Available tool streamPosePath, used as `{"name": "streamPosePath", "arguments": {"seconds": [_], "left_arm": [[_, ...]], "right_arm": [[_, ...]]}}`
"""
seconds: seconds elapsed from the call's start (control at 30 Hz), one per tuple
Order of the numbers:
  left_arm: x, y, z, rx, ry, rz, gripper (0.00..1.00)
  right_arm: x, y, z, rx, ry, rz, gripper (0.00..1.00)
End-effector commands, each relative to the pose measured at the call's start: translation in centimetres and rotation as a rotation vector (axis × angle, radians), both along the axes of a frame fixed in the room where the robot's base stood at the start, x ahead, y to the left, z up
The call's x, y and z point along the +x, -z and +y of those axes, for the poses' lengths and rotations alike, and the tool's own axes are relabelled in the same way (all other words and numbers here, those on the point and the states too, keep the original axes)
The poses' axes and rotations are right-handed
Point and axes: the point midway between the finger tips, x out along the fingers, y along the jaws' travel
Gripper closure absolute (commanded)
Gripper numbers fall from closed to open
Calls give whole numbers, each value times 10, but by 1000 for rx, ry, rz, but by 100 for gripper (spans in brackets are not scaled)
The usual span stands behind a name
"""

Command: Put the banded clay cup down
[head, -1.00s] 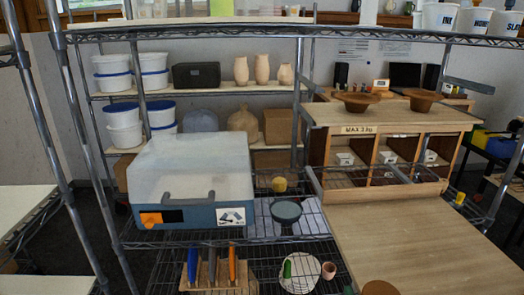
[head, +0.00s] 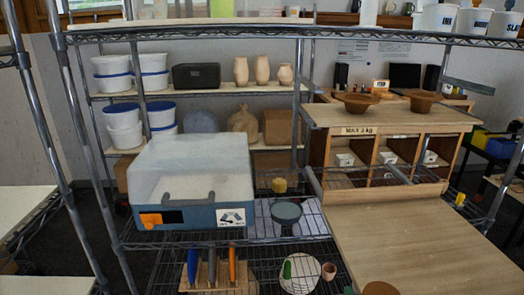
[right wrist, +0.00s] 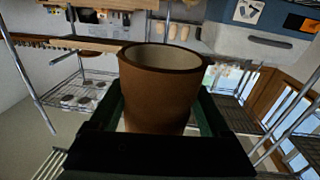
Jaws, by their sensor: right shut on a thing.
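A brown clay cup (right wrist: 158,92) fills the middle of the right wrist view, with a darker rim and a pale inside; I cannot make out a band on it. My right gripper (right wrist: 160,108) is shut on it, with a dark green finger on each side. The cup's base is hidden behind the gripper. In the head view a brown round thing (head: 380,288) is cut off at the bottom edge; I cannot tell whether it is this cup. My left gripper is not in view.
A wooden board (head: 425,240) at the right is mostly clear. The wire rack holds a small pinkish cup (head: 328,271), a white round plate (head: 299,284), a grey-green bowl (head: 286,212) and a wooden tool block (head: 207,287). A blue-and-white kiln-like box (head: 190,180) stands behind.

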Motion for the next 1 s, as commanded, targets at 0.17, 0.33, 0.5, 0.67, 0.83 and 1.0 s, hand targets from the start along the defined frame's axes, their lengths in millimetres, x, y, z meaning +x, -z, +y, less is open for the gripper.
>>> {"name": "streamPosePath", "arguments": {"seconds": [0.17,0.33,0.5,0.67,0.83,1.0], "left_arm": [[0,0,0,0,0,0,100],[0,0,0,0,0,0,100],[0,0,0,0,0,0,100],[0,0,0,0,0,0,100],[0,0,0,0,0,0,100],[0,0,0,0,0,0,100]], "right_arm": [[0,-1,0,-4,-2,-5,100],[0,-1,0,-1,0,-5,100],[-1,-5,6,-1,-32,-7,100],[-7,-16,28,-5,-148,-10,100],[-17,-33,65,-7,-337,-11,100],[-26,-49,99,-7,-514,-12,100]]}}
